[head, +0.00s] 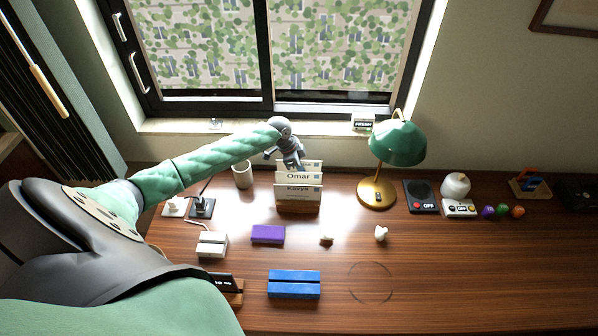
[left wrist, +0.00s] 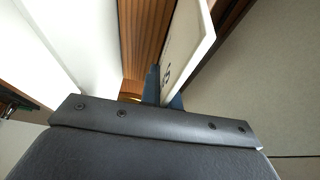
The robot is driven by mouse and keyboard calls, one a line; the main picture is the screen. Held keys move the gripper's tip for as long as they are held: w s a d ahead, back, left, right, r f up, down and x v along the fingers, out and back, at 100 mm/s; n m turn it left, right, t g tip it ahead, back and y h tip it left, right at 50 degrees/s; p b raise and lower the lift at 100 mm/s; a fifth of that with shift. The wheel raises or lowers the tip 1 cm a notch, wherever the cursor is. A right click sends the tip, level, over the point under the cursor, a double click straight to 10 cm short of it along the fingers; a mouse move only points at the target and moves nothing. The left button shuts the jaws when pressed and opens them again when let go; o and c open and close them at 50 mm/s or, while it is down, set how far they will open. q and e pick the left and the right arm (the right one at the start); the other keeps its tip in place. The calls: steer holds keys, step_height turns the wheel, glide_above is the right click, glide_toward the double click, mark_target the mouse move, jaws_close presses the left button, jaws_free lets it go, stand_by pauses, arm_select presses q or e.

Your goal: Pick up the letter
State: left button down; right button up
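Several white letters stand upright in a small wooden holder (head: 298,209) on the desk. The front letter (head: 311,191) reads "Kavya", the one behind it (head: 314,177) reads "Omar", and a rear letter (head: 314,164) shows only its top edge. My left gripper (head: 294,163) reaches down at the rear letter's left end. In the left wrist view, its dark blue fingers (left wrist: 165,98) are close together on either side of a white letter (left wrist: 190,45) with dark print, and look shut on it. The fingertips are partly hidden by the letter. My right gripper is not in view.
A green lamp (head: 398,143) stands right of the holder and a white cup (head: 243,175) left of it. The window sill (head: 335,127) is behind. A purple block (head: 268,234) and a blue block (head: 294,284) lie in front. The right front of the desk is clear.

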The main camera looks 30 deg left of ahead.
arm_select(q)
steer(key=shift+r, duration=0.1)
